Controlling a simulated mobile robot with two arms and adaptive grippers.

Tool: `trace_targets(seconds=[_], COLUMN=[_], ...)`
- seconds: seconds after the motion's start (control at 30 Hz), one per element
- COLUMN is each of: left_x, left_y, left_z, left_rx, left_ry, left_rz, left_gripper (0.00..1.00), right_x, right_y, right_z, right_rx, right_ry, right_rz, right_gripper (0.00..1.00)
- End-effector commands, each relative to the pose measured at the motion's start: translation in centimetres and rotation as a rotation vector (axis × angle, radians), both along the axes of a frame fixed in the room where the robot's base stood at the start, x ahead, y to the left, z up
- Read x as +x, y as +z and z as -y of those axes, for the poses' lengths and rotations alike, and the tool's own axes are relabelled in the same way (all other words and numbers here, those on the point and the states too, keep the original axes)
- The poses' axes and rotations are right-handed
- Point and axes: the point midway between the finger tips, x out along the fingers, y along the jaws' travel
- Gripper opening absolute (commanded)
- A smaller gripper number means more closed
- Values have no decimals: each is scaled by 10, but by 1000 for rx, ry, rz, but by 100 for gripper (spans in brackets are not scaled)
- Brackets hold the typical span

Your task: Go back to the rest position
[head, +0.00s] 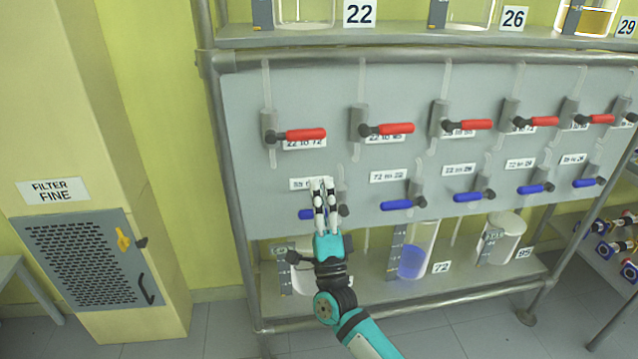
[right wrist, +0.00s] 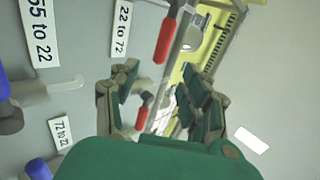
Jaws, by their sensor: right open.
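My right gripper (head: 321,184) reaches up from the bottom in the head view, in front of the grey valve panel (head: 235,120). Its fingers are open and hide part of the leftmost lower valve and its label. The blue handle (head: 306,214) of that valve shows just left of the fingers. The right wrist view shows the open fingers (right wrist: 157,88) with nothing gripped. A red handle (right wrist: 165,41) and a blue handle (right wrist: 4,82) stand clear of the fingers there. My left gripper is in neither view.
Red handles (head: 305,135) line the panel's upper row, blue handles (head: 397,204) the lower. Glass vessels stand on shelves above and below; one (head: 413,262) holds blue liquid. A filter cabinet (head: 60,120) is at left. Grey floor (head: 225,335) shows at the bottom.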

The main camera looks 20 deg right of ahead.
Motion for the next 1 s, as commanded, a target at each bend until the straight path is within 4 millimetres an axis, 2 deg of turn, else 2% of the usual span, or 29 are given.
trace_targets(seconds=[0.37, 0.47, 0.53, 0.57, 0.67, 0.7, 0.77, 0.8, 0.87, 0.9, 0.97, 1.0], left_x=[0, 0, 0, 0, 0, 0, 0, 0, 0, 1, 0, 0], left_y=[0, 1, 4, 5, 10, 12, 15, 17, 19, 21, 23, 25], left_z=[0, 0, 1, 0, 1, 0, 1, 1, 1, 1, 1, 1], left_rx=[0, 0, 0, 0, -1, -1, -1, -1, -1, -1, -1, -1], left_ry=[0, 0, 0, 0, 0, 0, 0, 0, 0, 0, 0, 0], left_rz=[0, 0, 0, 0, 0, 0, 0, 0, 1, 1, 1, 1], left_gripper=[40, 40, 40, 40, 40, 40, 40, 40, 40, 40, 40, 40], right_x=[0, 4, 10, 13, 20, 21, 17, 12, 1, -9, -27, -42], right_y=[0, -11, -34, -48, -112, -142, -189, -219, -264, -294, -336, -364], right_z=[0, -2, -6, -9, -19, -23, -29, -32, -36, -39, -41, -43], right_rx=[-1, -24, -72, -102, -235, -298, -395, -458, -552, -615, -706, -768], right_ry=[0, -6, -18, -24, -44, -47, -49, -46, -34, -24, -4, 14], right_rz=[0, -36, -108, -149, -332, -414, -535, -611, -724, -796, -899, -966], right_gripper=[47, 47, 47, 47, 47, 47, 47, 47, 47, 47, 47, 47])
